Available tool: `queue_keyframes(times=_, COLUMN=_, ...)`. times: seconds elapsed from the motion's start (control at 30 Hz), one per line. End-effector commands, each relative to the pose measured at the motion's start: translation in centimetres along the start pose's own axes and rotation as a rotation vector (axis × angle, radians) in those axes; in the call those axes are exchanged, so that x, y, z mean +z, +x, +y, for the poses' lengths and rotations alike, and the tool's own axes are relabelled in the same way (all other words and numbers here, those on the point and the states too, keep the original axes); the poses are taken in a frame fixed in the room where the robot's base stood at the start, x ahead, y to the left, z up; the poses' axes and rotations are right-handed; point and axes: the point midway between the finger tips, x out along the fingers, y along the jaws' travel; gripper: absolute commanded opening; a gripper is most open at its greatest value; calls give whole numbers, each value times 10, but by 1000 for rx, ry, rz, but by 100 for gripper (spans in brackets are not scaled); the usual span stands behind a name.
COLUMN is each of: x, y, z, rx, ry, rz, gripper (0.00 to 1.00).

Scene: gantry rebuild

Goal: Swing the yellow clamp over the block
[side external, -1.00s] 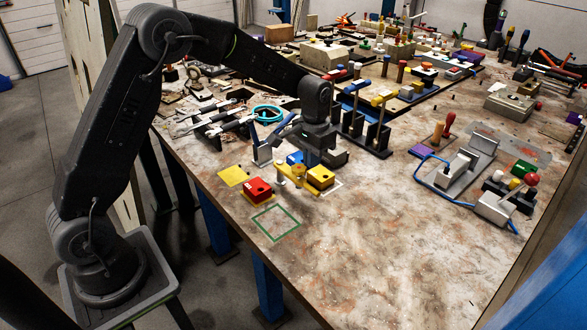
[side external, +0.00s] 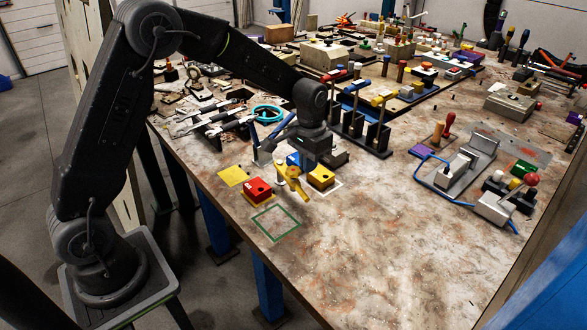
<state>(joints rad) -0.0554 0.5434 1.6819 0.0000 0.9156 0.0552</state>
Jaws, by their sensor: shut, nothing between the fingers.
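The yellow clamp (side external: 299,187) is a narrow arm with a round knob. Its free end points toward the lower right, in the gap between a red block (side external: 258,188) and a yellow block (side external: 321,176). It does not appear to lie over either block. My gripper (side external: 307,168) points down just behind and right of the clamp's knob, close to the yellow block. It is shut and empty. Its fingertips are small and dark, so I cannot tell whether they touch the clamp.
A green square outline (side external: 276,223) and a yellow square (side external: 233,176) mark the tabletop nearby. A row of upright toggle clamps (side external: 362,130) stands behind right of my gripper. A teal ring (side external: 267,113) and grey tools lie behind left. The front table is clear.

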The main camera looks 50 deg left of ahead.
Motion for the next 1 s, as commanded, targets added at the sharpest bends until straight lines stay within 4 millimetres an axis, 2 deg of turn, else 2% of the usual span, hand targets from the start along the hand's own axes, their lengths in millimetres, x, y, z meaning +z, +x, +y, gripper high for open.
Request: queue_keyframes(times=1.0, x=22, y=0, z=3, rx=0, ry=0, rz=0, gripper=0)
